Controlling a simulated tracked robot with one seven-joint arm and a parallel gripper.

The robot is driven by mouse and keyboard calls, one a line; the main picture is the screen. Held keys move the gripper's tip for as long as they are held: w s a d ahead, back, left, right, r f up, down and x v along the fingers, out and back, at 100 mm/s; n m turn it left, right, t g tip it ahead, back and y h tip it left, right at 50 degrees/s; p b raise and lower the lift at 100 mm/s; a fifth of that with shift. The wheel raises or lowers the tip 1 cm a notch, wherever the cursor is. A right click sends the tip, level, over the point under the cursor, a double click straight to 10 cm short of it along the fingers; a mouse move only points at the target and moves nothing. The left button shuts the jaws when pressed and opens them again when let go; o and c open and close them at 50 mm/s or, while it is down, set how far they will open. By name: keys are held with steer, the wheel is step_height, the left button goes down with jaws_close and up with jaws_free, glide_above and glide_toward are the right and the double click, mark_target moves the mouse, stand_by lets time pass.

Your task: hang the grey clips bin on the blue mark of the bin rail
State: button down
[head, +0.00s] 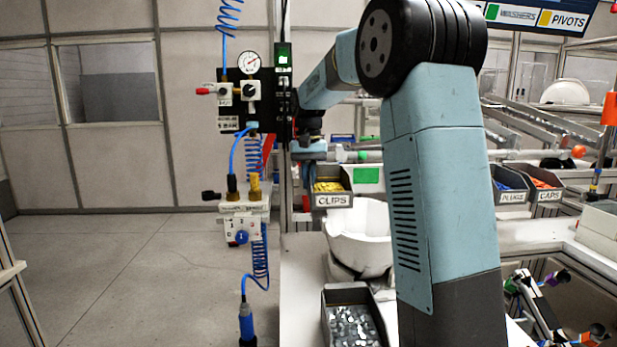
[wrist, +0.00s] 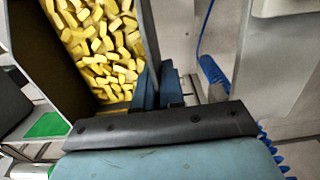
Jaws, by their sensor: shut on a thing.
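The grey clips bin (head: 332,201), labelled CLIPS and full of yellow clips, is upright at the left end of the bin row in the head view. It fills the upper left of the wrist view (wrist: 148,35). My gripper (head: 308,172) is at the bin's left side, and its blue fingers (wrist: 160,86) are shut on the side wall in the wrist view. A green mark (head: 366,174) is just right of the bin and also shows in the wrist view (wrist: 48,125). I cannot make out the blue mark; my arm hides part of the rail. Whether the bin touches the rail is unclear.
Plugs (head: 510,186) and caps (head: 543,186) bins are on the right. A white helmet shell (head: 358,236) and a bin of metal parts (head: 352,322) stand below. A pneumatic panel with coiled blue hoses (head: 242,100) is close on the left.

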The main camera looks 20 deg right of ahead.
steer(key=shift+f, duration=0.1)
stand_by(0.3)
steer(key=c, duration=1.2)
jaws_free()
steer(key=shift+o, duration=0.2)
steer(key=r, duration=1.2)
steer(key=shift+w+d+r, duration=0.1)
steer(key=shift+w+r, duration=0.15)
steer(key=shift+w, duration=0.1)
steer(key=s+r+t, duration=0.1)
steer(key=s+t, duration=0.1)
steer(key=s, duration=1)
steer(key=s+f+t, duration=0.1)
steer(key=s+f, duration=0.4)
steer(key=s, duration=0.3)
steer(key=s+f+n+t, duration=0.1)
steer(key=s+f, duration=0.4)
steer(key=s, duration=0.3)
steer(key=s+f+n+t, duration=0.1)
steer(key=s+f+t, duration=0.1)
steer(key=s+f, duration=0.3)
steer(key=s, duration=0.3)
steer(key=shift+s, duration=0.35)
